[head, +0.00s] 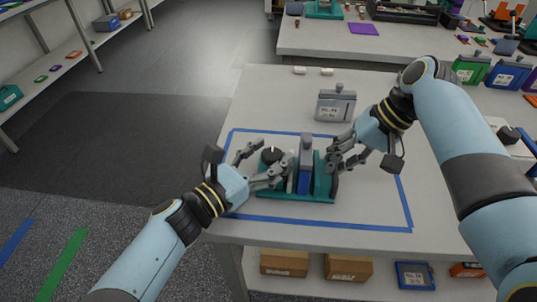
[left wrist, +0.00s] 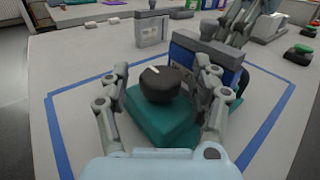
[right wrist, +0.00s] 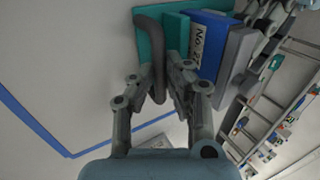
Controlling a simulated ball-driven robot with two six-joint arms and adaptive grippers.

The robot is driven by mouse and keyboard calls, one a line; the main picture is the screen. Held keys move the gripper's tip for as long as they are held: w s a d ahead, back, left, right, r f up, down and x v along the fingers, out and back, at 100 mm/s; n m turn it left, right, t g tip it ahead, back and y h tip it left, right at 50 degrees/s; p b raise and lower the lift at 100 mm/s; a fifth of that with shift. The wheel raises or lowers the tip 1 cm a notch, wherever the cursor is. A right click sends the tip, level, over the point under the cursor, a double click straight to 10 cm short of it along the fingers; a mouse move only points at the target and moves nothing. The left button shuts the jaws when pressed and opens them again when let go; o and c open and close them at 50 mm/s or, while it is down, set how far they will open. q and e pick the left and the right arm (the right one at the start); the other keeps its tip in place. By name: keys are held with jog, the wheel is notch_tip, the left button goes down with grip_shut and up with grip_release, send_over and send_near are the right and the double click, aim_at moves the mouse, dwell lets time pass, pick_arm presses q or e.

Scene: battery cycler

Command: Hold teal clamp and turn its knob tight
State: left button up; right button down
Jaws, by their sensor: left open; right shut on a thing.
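The teal clamp (head: 295,196) stands on the table inside the blue tape outline, with a blue cell (head: 305,172) with a grey top upright in it. Its black knob (head: 272,155) with a white mark is at the left end. In the left wrist view the knob (left wrist: 158,86) sits between the fingers of my left gripper (left wrist: 162,72), which is open with a finger on each side. My right gripper (head: 333,158) is shut on the clamp's dark curved handle (right wrist: 150,28) at the right end. The right wrist view shows the label on the cell (right wrist: 208,38).
A grey cell (head: 336,106) stands behind the clamp, and two small pale pieces (head: 313,71) lie at the table's back edge. Green and blue cases (head: 472,68) stand at the right. The table front and left of the clamp are clear.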

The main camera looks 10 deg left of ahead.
pick_arm(q)
jog(key=shift+c, duration=0.4)
jog(key=c, duration=1.1)
jog(key=shift+w, duration=0.1)
jog(key=m+g+h, duration=0.4)
jog(key=shift+w+a+g, duration=0.15)
jog(key=shift+w+g, duration=0.05)
jog(key=shift+g, duration=0.2)
jog(key=shift+f+m+g+h, duration=0.1)
jog(key=shift+m+g+h, duration=0.45)
jog(key=shift+m+g, duration=0.55)
jog(key=shift+m+g+h, duration=0.55)
jog(key=shift+m+g, duration=0.15)
jog(key=shift+g, duration=0.8)
jog(key=o, duration=1.2)
